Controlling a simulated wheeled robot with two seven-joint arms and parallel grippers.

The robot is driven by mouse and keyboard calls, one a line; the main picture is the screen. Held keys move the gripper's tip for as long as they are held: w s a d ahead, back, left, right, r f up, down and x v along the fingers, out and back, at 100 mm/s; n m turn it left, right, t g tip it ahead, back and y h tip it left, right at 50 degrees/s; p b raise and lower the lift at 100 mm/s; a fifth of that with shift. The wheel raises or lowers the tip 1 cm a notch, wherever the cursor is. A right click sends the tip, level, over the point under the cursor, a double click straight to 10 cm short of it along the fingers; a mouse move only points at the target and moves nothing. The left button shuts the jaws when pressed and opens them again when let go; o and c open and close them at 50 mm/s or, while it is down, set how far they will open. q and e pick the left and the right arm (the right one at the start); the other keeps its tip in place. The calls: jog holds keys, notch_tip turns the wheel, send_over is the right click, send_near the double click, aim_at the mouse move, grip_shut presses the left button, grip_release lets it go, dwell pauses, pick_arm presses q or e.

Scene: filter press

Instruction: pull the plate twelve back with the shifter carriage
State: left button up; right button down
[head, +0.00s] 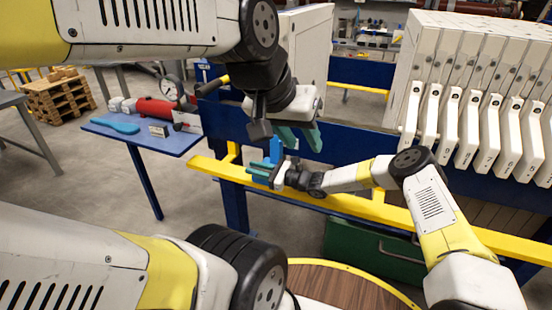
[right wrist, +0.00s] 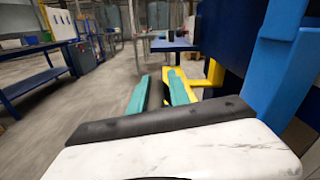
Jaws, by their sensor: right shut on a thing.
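White filter plates (head: 470,110) with numbered handles stand in a row at the right of the head view. The numbers are too small to tell which is plate twelve. A blue upright part (head: 276,149), apparently of the shifter carriage, stands by the yellow rail. It seems to show at the right of the right wrist view (right wrist: 285,60).
A yellow rail (head: 400,218) runs along the press's front, with a dark blue frame (head: 345,150) behind it. A blue side table (head: 150,138) at left holds a red cylinder (head: 157,110) and a gauge. A green box (head: 375,250) is below the rail.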

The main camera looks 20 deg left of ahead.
jog(key=shift+s+a+f, duration=0.15)
jog(key=shift+s+f, duration=0.2)
jog(key=shift+s, duration=0.25)
jog(key=c, duration=1.4)
grip_release()
jog(key=shift+o, duration=0.2)
jog(key=shift+w+r, duration=0.1)
jog(key=shift+w, duration=0.05)
jog(key=shift+w+r, duration=0.15)
jog(key=shift+w, duration=0.1)
jog(key=d, duration=0.8)
